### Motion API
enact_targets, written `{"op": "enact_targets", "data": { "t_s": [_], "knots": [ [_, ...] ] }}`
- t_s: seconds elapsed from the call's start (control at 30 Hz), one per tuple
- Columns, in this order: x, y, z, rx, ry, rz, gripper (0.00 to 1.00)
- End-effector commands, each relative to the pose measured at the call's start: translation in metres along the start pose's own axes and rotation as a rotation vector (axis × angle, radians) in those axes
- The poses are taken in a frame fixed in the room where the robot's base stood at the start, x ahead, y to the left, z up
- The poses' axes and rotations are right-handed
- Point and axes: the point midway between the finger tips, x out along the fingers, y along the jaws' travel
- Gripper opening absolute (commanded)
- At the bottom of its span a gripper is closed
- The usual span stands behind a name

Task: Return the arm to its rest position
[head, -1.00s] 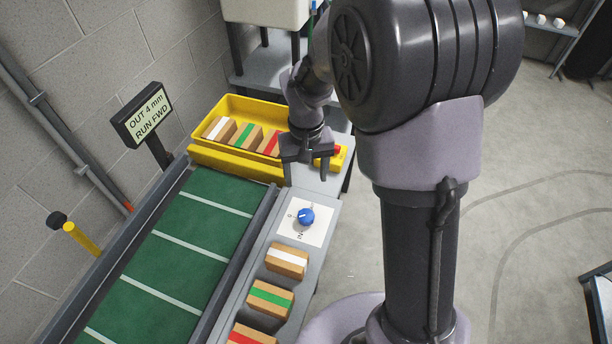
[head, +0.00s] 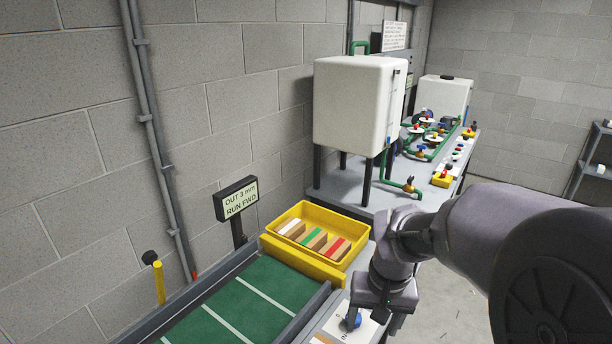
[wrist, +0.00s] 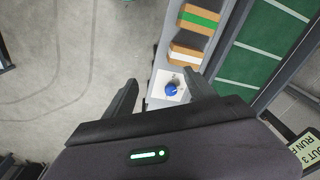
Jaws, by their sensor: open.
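My gripper (head: 378,316) is open and empty in the head view, above the side shelf near the blue knob (head: 352,321). My arm reaches in from the right. In the wrist view my gripper (wrist: 160,95) has its two fingers spread apart, with the blue knob (wrist: 171,89) on its white plate seen between them. No block is between the fingers. I cannot tell how high the fingers are above the shelf.
A yellow bin (head: 302,221) holds blocks with white, green and red bands. The green belt (head: 235,308) runs beside the shelf. The sign (head: 236,198) reads OUT 3 mm, RUN FWD. More blocks (wrist: 198,19) lie on the shelf. Open floor (wrist: 70,80) is at the wrist view's left.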

Motion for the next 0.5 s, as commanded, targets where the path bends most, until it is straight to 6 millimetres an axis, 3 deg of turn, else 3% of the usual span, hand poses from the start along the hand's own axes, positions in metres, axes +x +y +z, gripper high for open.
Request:
{"op": "enact_targets", "data": {
  "t_s": [0.27,0.4,0.5],
  "knots": [
    [-0.061,-0.004,0.057,0.094,0.152,-0.084,0.65],
    [-0.084,-0.006,0.104,0.155,0.250,-0.151,0.65],
    [-0.090,-0.008,0.137,0.195,0.317,-0.203,0.65]
  ]
}}
